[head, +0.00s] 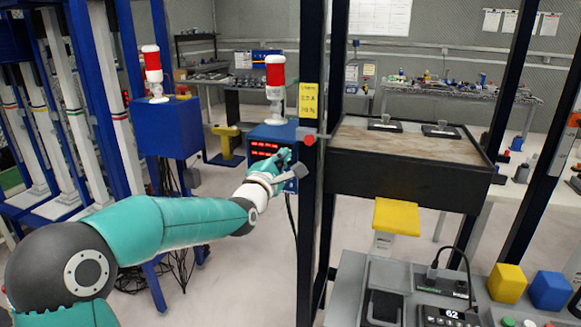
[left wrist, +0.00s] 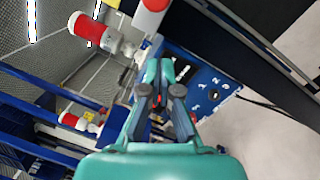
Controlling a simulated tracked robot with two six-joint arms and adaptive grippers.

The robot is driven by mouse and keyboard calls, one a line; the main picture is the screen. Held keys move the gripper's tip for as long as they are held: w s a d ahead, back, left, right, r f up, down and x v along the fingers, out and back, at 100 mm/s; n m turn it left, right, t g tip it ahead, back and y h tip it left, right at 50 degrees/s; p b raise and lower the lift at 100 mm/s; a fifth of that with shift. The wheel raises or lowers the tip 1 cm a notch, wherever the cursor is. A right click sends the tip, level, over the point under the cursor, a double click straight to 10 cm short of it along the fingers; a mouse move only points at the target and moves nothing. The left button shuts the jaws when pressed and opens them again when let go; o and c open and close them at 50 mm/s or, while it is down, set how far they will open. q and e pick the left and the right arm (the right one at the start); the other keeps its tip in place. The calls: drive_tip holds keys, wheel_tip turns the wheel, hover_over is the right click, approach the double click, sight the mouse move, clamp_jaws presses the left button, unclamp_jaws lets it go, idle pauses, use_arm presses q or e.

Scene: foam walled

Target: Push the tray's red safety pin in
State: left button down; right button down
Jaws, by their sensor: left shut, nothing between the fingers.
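The red safety pin (head: 309,140) shows as a small red knob on the dark upright post at the tray's left front corner. The tray (head: 405,187) is a dark, deep-sided box with a brown top, held between dark posts. My left gripper (head: 287,159) is shut and empty, to the left of the post and slightly below the pin, with a gap showing between them in the picture. My right gripper is in neither view.
A yellow label (head: 309,102) is on the post above the pin. A grey console (head: 400,275) with a yellow pad (head: 397,216) stands front right.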

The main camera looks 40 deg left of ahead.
use_arm(q)
drive_tip(key=b+v, duration=0.2)
drive_tip(key=v, duration=0.8)
drive_tip(key=shift+w, duration=0.1)
